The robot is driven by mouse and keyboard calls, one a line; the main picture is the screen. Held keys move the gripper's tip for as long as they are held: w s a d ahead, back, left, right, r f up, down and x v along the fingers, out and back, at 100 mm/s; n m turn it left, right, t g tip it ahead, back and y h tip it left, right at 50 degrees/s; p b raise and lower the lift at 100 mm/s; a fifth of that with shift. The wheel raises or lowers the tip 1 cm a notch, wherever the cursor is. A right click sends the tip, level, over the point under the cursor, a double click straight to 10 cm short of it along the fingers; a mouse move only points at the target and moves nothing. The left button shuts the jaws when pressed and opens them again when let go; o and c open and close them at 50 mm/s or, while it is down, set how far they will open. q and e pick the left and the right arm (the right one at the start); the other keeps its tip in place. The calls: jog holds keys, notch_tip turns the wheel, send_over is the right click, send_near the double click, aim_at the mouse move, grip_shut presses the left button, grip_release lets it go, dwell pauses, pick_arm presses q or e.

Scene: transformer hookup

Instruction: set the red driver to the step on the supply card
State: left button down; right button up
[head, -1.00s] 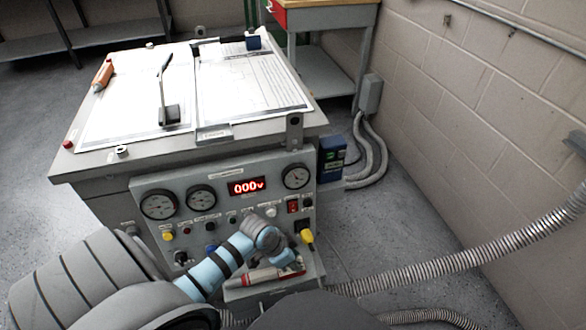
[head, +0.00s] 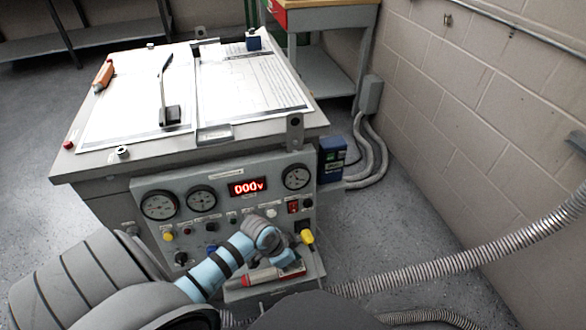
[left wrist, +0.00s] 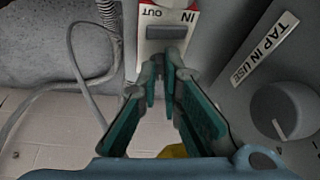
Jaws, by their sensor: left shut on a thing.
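The red driver (head: 262,277), with red ends and a pale body, lies on the small tray below the supply panel (head: 226,180). My left gripper (head: 284,258) is over its right end, in front of the panel. In the left wrist view, my gripper's teal fingers (left wrist: 168,62) close at a red and white part (left wrist: 150,50) marked IN and OUT, with a grey switch (left wrist: 164,32). That part appears to belong to the driver; exactly what the tips pinch is hidden. A grey knob (left wrist: 287,110) beside a TAP IN USE label (left wrist: 264,46) is to the right. My right gripper is not in view.
The display (head: 247,188) reads 000V between round gauges. The white sheets (head: 250,85) lie on the bench top, but their print is too small to read. A yellow plug (head: 307,237) is close to the left gripper. A ribbed conduit (head: 440,272) crosses the right floor.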

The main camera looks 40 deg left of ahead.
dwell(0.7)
pick_arm(q)
jog(key=c, duration=1.7)
grip_release()
jog(key=v, duration=1.2)
jog(key=shift+c, duration=0.4)
